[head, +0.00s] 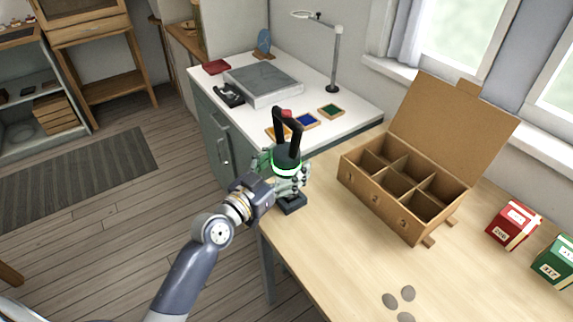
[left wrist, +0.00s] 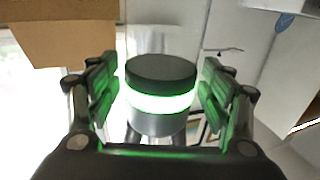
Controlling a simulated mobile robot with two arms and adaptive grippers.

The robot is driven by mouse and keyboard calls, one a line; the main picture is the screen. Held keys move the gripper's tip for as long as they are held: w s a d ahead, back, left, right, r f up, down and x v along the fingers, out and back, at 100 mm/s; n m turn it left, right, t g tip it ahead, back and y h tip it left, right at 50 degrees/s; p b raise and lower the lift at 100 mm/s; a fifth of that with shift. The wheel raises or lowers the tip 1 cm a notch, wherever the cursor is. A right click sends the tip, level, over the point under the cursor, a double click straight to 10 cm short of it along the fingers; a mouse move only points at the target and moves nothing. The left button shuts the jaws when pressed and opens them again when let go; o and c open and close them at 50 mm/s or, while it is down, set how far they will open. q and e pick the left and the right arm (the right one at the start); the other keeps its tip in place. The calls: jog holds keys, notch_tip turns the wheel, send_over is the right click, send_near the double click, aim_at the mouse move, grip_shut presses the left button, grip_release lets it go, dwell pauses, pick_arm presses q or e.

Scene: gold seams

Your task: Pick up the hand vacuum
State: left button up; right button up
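The hand vacuum (head: 287,155) is a dark upright body with a black loop handle on top and a glowing green ring. It is above a small dark base (head: 292,204) at the left edge of the wooden table. My left gripper (head: 283,172) reaches in from the left with its fingers around the body. In the left wrist view, the round dark body with its bright green ring (left wrist: 161,96) is between the two fingers, with narrow gaps at both sides. The gripper is open. The vacuum's lower part is partly hidden by the fingers. My right gripper is out of view.
An open six-compartment wooden box (head: 378,210) stands right of the vacuum. Red (head: 513,226) and green (head: 556,262) boxes are farther right. Several grey stones (head: 407,293) lie at the front. The white counter (head: 350,112) behind holds a lamp (head: 334,60) and small trays.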

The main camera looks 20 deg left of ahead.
pick_arm(q)
jog(key=c, duration=1.1)
jog(key=shift+o, duration=0.2)
jog(key=shift+r, duration=0.1)
jog(key=shift+r, duration=0.15)
